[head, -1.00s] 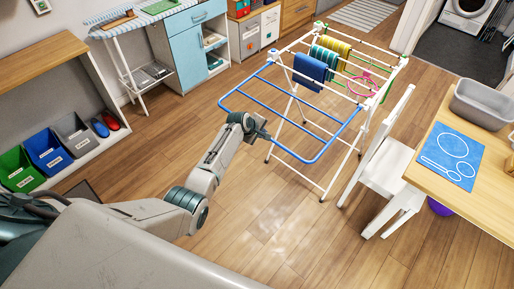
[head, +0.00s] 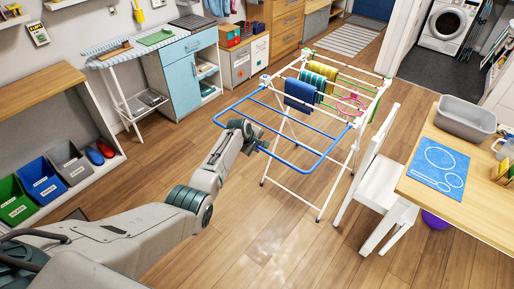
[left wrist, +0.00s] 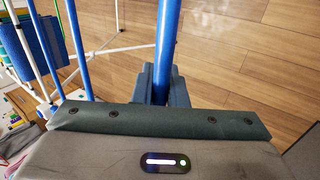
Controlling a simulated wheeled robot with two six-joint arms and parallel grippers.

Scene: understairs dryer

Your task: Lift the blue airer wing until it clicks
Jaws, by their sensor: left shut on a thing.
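The blue airer wing (head: 285,163) is a U-shaped tube frame on the near left side of the white drying airer (head: 337,163). It stands out roughly level from the airer's top, with its blue rails across it. My left gripper (head: 262,147) is shut on the middle of the wing's outer bar. In the left wrist view the blue bar (left wrist: 168,38) runs down between the dark fingers (left wrist: 158,84). The wing's hinge is too small to read, so I cannot tell if it has clicked. My right gripper is out of view.
Blue, teal and yellow cloths (head: 300,93) hang on the airer. A white chair (head: 378,185) stands close to its right, beside a wooden table (head: 480,200). Shelves with bins (head: 40,178) are at the left. The floor in front is clear.

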